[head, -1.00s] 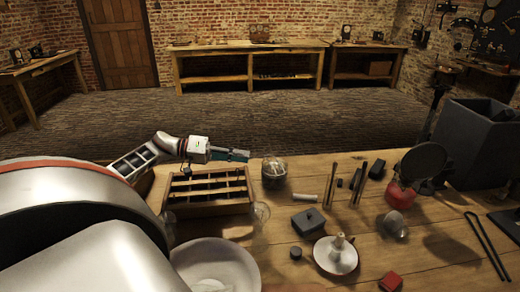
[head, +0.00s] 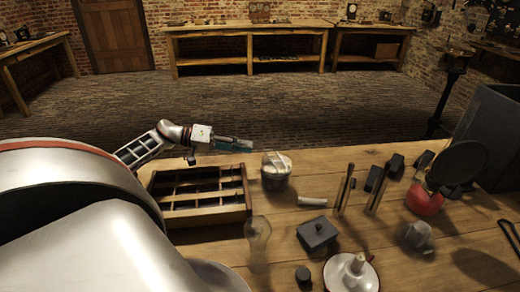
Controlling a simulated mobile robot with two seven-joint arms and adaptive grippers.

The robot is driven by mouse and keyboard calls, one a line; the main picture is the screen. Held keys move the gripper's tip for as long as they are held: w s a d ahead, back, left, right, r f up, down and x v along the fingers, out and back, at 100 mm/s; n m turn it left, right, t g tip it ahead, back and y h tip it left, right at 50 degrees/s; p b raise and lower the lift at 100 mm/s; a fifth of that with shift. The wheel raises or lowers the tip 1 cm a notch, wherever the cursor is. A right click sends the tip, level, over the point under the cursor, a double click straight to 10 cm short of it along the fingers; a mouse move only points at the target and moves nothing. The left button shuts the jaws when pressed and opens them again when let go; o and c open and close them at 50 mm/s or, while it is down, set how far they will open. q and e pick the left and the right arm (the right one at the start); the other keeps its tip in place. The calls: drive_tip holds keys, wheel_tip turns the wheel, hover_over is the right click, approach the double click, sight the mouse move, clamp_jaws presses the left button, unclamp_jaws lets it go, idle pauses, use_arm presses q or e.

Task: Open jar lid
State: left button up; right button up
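A round jar (head: 276,174) with a pale top stands at the back edge of the wooden table, in the middle of the head view. Its lid appears to be on, but the blur hides its details. My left gripper (head: 234,144) reaches in from the left, above and behind a wooden tray. Its teal fingers point right, towards the jar, and stop short of it in the picture. No object shows in the fingers, and their opening is too small to read. My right gripper is out of view.
The compartmented wooden tray (head: 210,219) is left of the jar. A clear glass vessel (head: 257,243), a dark lidded box (head: 317,235) and a white candle holder (head: 350,275) stand nearer. Upright rods (head: 343,190) and a red-based object (head: 424,202) are to the right.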

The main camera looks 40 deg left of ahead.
sight(276, 160)
use_arm(q)
drive_tip(key=x, duration=0.5)
drive_tip(key=shift+w+d, duration=0.2)
drive_tip(key=shift+w, duration=0.05)
drive_tip(key=shift+f, duration=0.1)
clamp_jaws()
